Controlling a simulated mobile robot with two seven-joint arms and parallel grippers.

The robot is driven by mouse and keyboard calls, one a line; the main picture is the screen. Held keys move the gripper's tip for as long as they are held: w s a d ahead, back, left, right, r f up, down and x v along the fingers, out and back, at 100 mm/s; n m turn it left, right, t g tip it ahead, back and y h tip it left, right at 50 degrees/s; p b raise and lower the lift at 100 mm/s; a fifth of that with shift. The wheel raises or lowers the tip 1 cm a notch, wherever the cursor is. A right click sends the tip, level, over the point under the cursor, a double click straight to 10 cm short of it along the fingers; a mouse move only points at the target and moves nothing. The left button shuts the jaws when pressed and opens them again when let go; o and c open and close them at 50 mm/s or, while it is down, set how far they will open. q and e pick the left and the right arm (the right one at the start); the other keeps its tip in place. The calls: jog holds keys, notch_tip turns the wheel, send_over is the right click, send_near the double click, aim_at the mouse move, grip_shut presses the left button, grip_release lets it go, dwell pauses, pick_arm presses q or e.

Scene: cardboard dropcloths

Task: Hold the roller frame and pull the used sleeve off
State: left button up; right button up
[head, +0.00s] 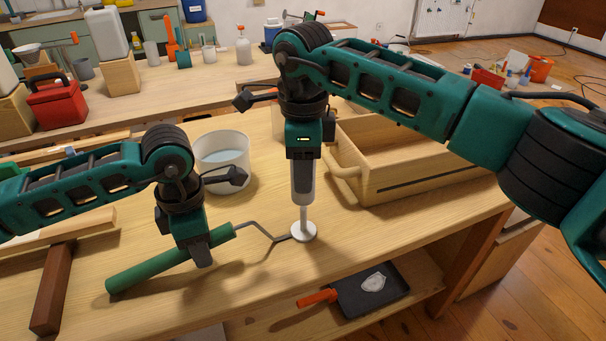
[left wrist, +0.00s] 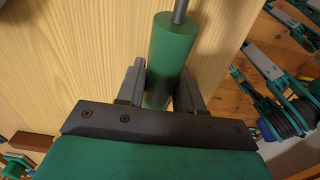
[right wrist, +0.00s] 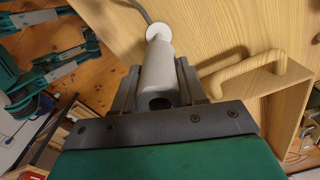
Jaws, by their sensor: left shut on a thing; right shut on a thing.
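My left gripper (head: 203,260) is shut on the green handle (head: 140,275) of the roller frame, low at the bench front. The handle also fills the middle of the left wrist view (left wrist: 172,55). A bent grey wire (head: 262,232) runs from the handle to a white end disc (head: 304,233). My right gripper (head: 302,165) points down and is shut on the pale grey sleeve (head: 303,190). A thinner white core (head: 304,216) shows between sleeve and disc. In the right wrist view the sleeve (right wrist: 158,72) is between the fingers, its near end open and dark.
A white bucket of water (head: 222,158) stands behind my left gripper. A wooden box with a handle (head: 420,180) is to the right of the sleeve. A dark wood bar (head: 50,290) lies at left. A dark tray (head: 372,292) and an orange-handled tool (head: 317,298) lie on the lower shelf.

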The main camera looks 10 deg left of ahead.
jog(key=shift+r, duration=0.6)
pick_arm(q)
jog(key=o, duration=1.1)
jog(key=shift+o, duration=0.3)
jog(key=shift+r+p, duration=2.6)
jog(key=shift+r, duration=1.45)
pick_arm(e)
notch_tip(320, 180, up, 5)
jog(key=shift+r, duration=0.1)
pick_arm(q)
jog(key=shift+f, duration=0.1)
